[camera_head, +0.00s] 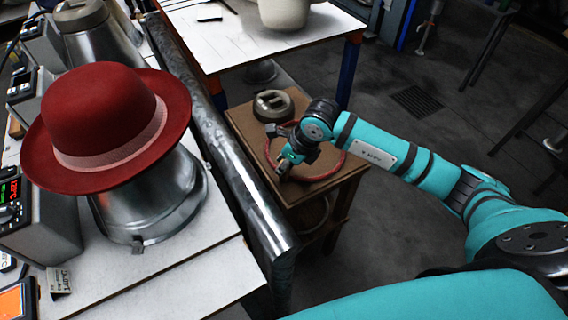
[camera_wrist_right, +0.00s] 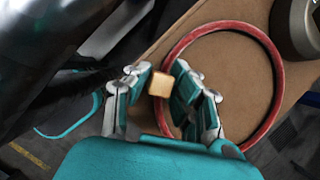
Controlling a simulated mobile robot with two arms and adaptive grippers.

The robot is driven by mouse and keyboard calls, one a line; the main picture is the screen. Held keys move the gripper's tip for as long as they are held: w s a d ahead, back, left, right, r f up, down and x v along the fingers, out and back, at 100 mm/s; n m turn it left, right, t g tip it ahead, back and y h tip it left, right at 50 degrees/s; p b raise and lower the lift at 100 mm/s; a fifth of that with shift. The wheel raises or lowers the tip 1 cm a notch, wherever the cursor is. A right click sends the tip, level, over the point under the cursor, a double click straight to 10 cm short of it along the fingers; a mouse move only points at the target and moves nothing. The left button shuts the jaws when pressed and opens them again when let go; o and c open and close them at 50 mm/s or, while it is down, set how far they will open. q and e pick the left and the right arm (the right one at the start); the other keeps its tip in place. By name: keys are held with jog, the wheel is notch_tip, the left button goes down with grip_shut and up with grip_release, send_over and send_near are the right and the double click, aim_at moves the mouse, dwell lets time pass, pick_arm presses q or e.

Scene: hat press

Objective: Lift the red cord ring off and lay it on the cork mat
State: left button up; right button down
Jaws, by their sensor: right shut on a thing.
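The red cord ring (camera_head: 341,165) is over the brown top of a small stand, which looks like the cork mat (camera_head: 245,121). In the right wrist view the ring (camera_wrist_right: 276,62) is a full loop, flat or nearly flat above the brown surface (camera_wrist_right: 230,75); I cannot tell if it touches all round. My right gripper (camera_head: 287,167) is at the ring's near left side. Its fingers are shut on a small tan block (camera_wrist_right: 160,83) at the ring's edge. My left gripper is not in view. The red hat (camera_head: 105,112) sits on a metal form, with no cord ring around it.
A dark round weight-like object (camera_head: 272,104) stands on the stand behind the ring. A thick metal-grey rail (camera_head: 215,130) runs between the hat's bench and the stand. A white table (camera_head: 240,45) with a pale pot (camera_head: 284,12) is behind. Open floor lies to the right.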

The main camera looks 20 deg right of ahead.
dwell(0.3)
jog(key=c, duration=1.1)
grip_release()
jog(key=p+v, duration=0.1)
jog(key=v, duration=0.1)
jog(key=p+v, duration=0.2)
jog(key=v, duration=0.1)
jog(key=p+v, duration=0.1)
jog(key=v, duration=0.1)
jog(key=shift+w+a+r+p, duration=0.3)
jog(key=shift+w+r, duration=0.05)
jog(key=shift+f, duration=0.1)
